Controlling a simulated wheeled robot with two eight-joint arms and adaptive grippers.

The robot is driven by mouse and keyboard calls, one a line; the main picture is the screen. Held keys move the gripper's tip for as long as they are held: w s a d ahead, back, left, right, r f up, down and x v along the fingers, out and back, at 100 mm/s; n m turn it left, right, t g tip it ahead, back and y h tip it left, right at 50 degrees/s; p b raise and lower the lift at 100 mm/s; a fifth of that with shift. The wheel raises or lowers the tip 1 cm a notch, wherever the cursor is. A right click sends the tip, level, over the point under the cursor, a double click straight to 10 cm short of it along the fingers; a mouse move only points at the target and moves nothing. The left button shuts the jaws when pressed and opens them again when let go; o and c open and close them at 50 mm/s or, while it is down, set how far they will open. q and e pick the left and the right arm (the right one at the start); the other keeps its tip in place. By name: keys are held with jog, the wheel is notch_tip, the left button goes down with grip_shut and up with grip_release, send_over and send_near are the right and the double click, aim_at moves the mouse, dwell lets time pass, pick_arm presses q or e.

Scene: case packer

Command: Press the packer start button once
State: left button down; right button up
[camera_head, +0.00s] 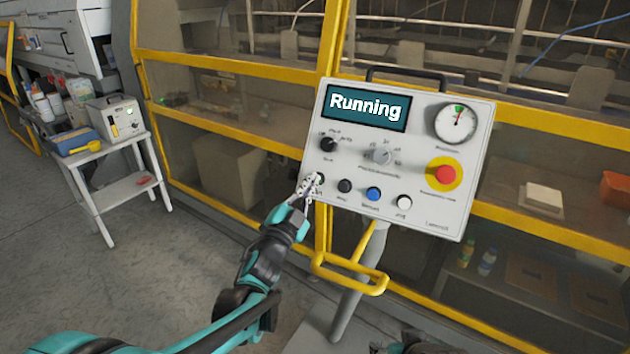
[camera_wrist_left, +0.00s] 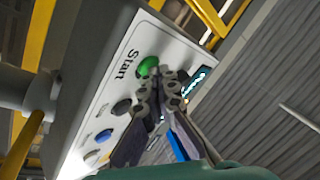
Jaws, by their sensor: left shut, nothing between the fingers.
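The control panel (camera_head: 420,208) stands on a grey post, and its display (camera_head: 365,107) reads "Running". My left gripper (camera_head: 314,180) is shut and empty, with its fingertips at the lower left of the panel, over the start button. In the left wrist view the green start button (camera_wrist_left: 148,67) shows beside the word "Start", right at the tips of my left gripper (camera_wrist_left: 160,80). I cannot tell whether the fingertips touch the button. In the head view the gripper hides most of the button.
A black button (camera_head: 344,186), a blue button (camera_head: 374,194) and a white button (camera_head: 404,202) sit right of the gripper. A red emergency stop (camera_head: 445,174) is farther right. A yellow guard bar (camera_head: 350,276) juts out below the panel. A side table (camera_head: 118,185) stands at left.

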pick_arm(q)
jog(key=shift+s+r, duration=0.1)
jog(key=shift+s+a+r+p, duration=0.3)
jog(key=shift+s+a+p, duration=0.05)
jog(key=shift+s, duration=0.15)
dwell(0.3)
jog(key=s, duration=0.1)
jog(key=s+a+r+p, duration=0.2)
jog(key=shift+s+r, duration=0.25)
jog(key=shift+s, duration=0.15)
jog(key=shift+a, duration=0.1)
dwell(0.4)
